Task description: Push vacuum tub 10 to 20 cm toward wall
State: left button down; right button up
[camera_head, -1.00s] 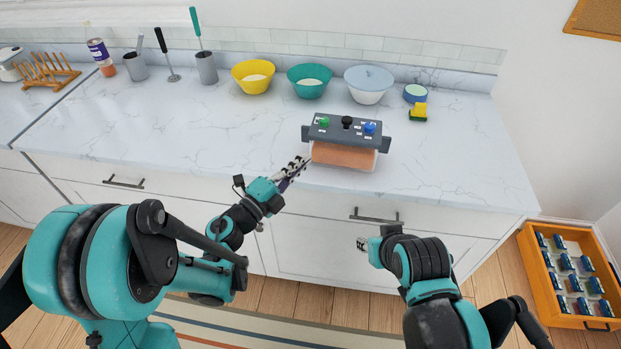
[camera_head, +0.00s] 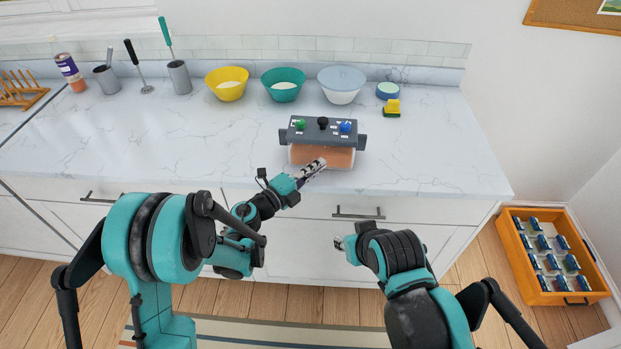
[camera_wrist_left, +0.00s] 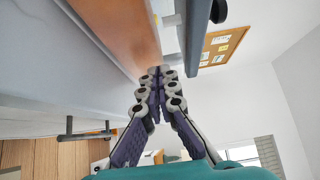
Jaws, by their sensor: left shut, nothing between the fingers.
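The vacuum tub (camera_head: 322,156) stands near the front edge of the white marble counter. It has an orange-brown lower body and a dark grey lid with green, black and blue knobs. My left gripper (camera_head: 318,163) is shut and empty, with its fingertips at the front face of the tub. In the left wrist view the shut fingers (camera_wrist_left: 158,76) lie close to the tub's orange-brown side (camera_wrist_left: 128,32); I cannot tell whether they touch. My right gripper (camera_head: 341,243) hangs low in front of the drawers, away from the tub; its fingers are too small to read.
A blue round container (camera_head: 387,91) and a yellow sponge (camera_head: 392,107) are at right. Bare counter lies between tub and bowls.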

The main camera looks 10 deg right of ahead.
pick_arm(q)
jog(key=shift+w+d, duration=0.1)
jog(key=shift+w, duration=0.6)
jog(key=w+d, duration=0.1)
jog(key=w, duration=0.4)
jog(key=w+d, duration=0.1)
jog(key=w, duration=0.4)
jog(key=w+d, duration=0.1)
jog(key=w, duration=0.4)
jog(key=shift+w+d+b, duration=0.15)
jog(key=shift+b, duration=0.2)
